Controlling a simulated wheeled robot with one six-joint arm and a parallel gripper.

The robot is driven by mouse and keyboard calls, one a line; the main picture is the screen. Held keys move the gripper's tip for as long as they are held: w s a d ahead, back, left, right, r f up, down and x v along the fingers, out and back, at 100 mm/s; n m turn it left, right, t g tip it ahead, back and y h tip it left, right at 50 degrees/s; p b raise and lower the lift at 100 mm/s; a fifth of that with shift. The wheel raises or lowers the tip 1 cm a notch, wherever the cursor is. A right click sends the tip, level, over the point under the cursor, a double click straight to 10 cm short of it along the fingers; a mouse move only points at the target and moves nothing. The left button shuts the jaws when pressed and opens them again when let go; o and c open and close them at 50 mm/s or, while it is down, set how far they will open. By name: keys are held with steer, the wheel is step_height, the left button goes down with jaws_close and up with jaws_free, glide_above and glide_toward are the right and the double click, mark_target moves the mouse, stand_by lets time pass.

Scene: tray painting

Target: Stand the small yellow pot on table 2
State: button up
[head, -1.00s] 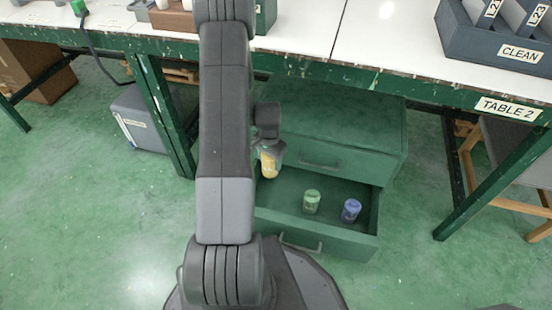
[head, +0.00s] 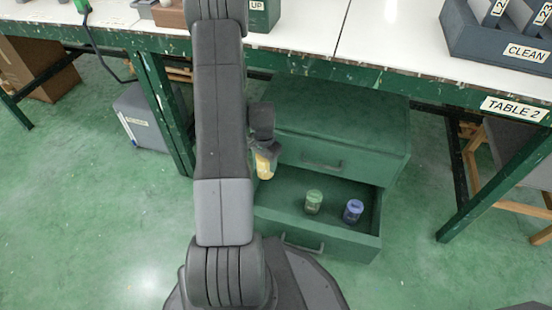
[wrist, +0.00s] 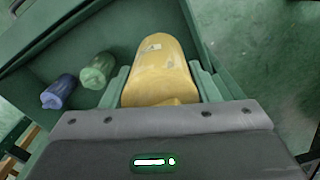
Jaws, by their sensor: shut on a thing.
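The small yellow pot (head: 264,166) is in my gripper (head: 266,158), over the left part of the open green drawer. In the wrist view the yellow pot (wrist: 160,72) fills the space between the two fingers of my gripper (wrist: 162,88), which are shut on it. In the head view my arm and wrist hide part of the pot. Table 2 (head: 430,76) is the white-topped table with green edge behind the drawer unit, with its label at the right.
The open drawer (head: 345,238) holds a green pot (head: 313,202) and a blue pot (head: 353,211). On the table stand a grey CLEAN box (head: 500,45) at the right and a green box (head: 262,16) near my arm. The white top between them is clear.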

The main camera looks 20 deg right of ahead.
steer(key=shift+d, duration=1.6)
